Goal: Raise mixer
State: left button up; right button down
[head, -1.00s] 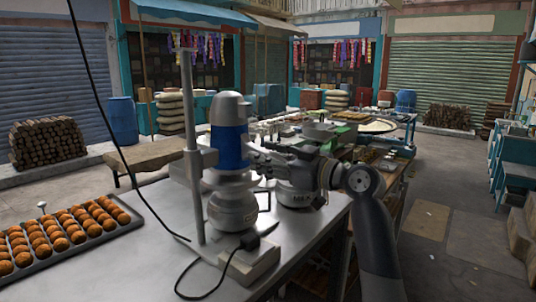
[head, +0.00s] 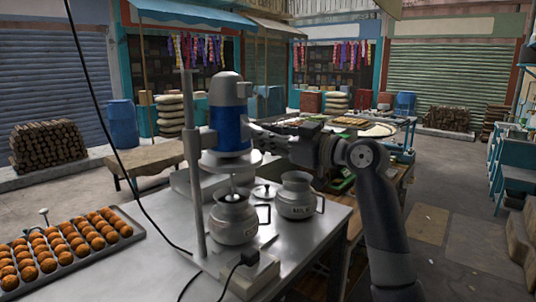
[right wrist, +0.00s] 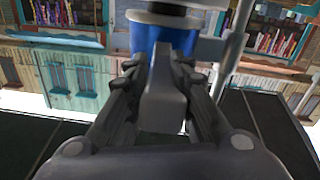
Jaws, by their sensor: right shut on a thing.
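The mixer (head: 229,128), with a grey cap, blue body and pale disc below, is mounted on an upright metal pole (head: 191,150). Its shaft reaches down to the mouth of a metal pot (head: 233,222); the shaft's lower end is hidden. The disc is clear above the pot's rim. My right gripper (head: 259,134) is at the mixer's right side, shut on it. In the right wrist view, the fingers (right wrist: 164,75) close around a grey handle-like part in front of the blue body (right wrist: 170,38). My left gripper is out of view.
A tray of orange balls (head: 60,250) lies at left. The stand's base (head: 248,272) and a black cable are in front. Bare tabletop shows at left.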

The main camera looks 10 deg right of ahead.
notch_tip(320, 180, up, 6)
jog(key=shift+f+p, duration=0.1)
jog(key=shift+p, duration=0.75)
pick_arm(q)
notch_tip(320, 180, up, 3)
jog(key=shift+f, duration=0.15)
pick_arm(e)
jog(key=c, duration=1.4)
grip_release()
jog(key=shift+f, duration=0.1)
jog(key=shift+c, duration=0.2)
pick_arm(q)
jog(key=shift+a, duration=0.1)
pick_arm(e)
jog(key=shift+d+f, duration=0.1)
jog(key=v, duration=1.2)
